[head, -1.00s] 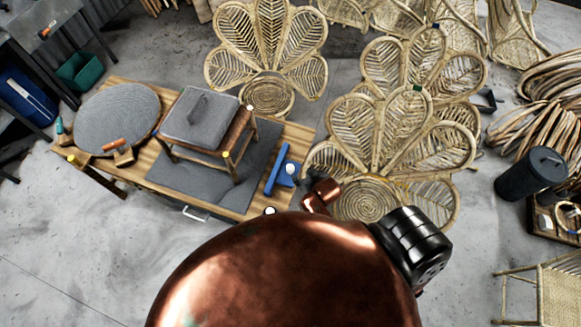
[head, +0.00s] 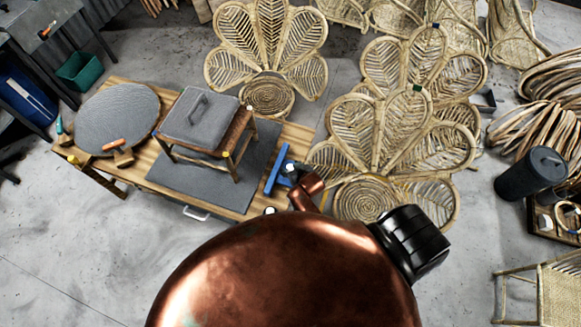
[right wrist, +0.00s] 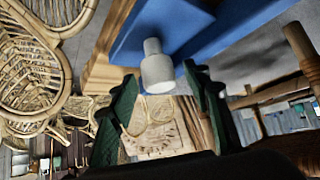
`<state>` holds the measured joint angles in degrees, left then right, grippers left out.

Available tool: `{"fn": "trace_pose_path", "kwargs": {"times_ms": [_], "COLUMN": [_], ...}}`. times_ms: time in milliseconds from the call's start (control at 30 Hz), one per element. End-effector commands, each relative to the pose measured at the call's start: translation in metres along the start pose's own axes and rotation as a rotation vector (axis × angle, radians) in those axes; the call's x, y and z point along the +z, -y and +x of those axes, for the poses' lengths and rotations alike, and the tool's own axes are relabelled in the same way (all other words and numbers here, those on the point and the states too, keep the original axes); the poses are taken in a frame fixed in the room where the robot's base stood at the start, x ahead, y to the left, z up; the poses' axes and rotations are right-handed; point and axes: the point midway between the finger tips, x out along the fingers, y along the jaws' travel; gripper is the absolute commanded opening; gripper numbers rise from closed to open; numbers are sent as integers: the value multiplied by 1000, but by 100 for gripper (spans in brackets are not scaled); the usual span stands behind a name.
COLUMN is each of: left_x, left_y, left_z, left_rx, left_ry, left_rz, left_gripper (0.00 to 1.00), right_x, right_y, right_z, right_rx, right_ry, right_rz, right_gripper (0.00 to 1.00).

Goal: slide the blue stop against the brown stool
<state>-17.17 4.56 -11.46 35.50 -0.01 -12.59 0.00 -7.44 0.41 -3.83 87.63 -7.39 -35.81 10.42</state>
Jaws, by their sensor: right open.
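The blue stop (head: 277,172) is a long bar with a side arm and a white knob (right wrist: 157,68). It lies on the workbench, right of the brown stool (head: 237,138). The stool stands upright on a dark grey mat, with a grey pad and handle on its seat. A strip of mat separates stop and stool. My right gripper (head: 293,178) is at the stop's right side. In the right wrist view my right gripper (right wrist: 160,76) is open, its green fingers on either side of the white knob; contact cannot be told. My left gripper is out of view.
The wooden workbench (head: 128,97) carries a round grey woven disc (head: 118,118) and an orange-handled brush (head: 117,147) at its left. Rattan peacock chairs (head: 400,140) stand close on the right. Bare mat (head: 255,160) lies between stop and stool.

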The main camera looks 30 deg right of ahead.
Motion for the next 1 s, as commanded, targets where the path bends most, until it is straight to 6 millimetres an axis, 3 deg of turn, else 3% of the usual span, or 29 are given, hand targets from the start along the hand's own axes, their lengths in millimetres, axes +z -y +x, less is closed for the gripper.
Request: {"fn": "trace_pose_path", "kwargs": {"times_ms": [300,900,1000], "left_x": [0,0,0], "left_y": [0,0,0], "left_z": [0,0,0], "left_rx": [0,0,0], "left_ry": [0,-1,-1], "left_rz": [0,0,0], "left_gripper": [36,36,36], "right_x": [0,0,0], "right_y": [0,0,0], "right_z": [3,3,3], "right_rx": [0,0,0], "right_ry": [-1,0,0], "right_rz": [0,0,0], "right_gripper": [45,3,0]}}
